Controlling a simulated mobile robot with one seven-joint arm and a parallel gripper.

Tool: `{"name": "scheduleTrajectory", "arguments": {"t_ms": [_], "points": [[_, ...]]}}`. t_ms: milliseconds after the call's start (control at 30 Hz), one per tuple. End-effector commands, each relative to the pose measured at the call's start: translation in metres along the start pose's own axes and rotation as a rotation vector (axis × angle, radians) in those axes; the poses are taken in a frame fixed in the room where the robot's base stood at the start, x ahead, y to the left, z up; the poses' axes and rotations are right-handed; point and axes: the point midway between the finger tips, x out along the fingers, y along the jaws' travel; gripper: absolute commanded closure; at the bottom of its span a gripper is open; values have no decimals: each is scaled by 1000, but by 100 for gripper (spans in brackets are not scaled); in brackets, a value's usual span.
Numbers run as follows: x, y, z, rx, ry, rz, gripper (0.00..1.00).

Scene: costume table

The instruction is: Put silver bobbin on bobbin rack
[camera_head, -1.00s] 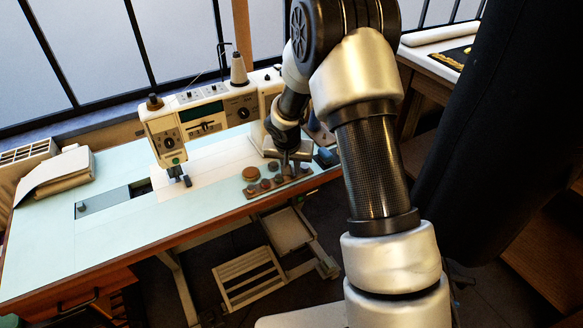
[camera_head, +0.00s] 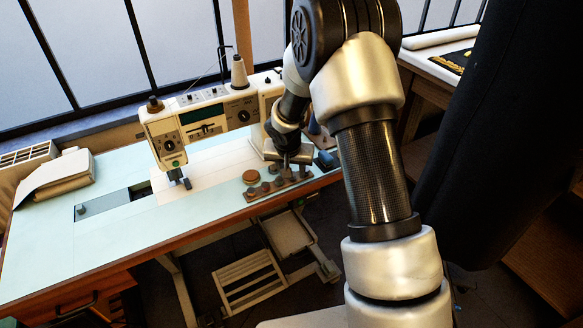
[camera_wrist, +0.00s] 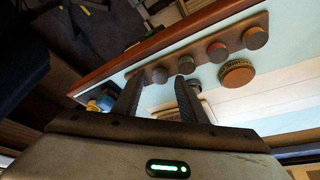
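The bobbin rack (camera_wrist: 201,60) is a brown strip along the table's front edge. It also shows in the head view (camera_head: 264,194), with my gripper (camera_head: 287,165) low over its right part. In the wrist view several bobbins sit in a row on it. A grey one (camera_wrist: 160,74), which looks like the silver bobbin, is at the left end of the row. It lies between the fingertips of my gripper (camera_wrist: 160,80), with a gap showing on each side. The fingers are apart. Whether the bobbin is fully seated is hard to tell.
A round brown tin or pincushion (camera_wrist: 237,73) stands beside the rack. The sewing machine (camera_head: 205,125) stands behind, with a thread cone (camera_head: 238,72). A blue object (camera_head: 327,159) is right of my gripper. The left part of the tabletop (camera_head: 60,235) is mostly clear.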

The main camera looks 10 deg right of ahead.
Motion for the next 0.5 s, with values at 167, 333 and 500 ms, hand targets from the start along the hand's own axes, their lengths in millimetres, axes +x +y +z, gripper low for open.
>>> {"name": "scheduleTrajectory", "arguments": {"t_ms": [167,333,500], "points": [[-18,0,-2,0,2,-1,62],[-56,-1,-2,1,4,-2,62],[-99,0,-2,1,5,-3,62]]}}
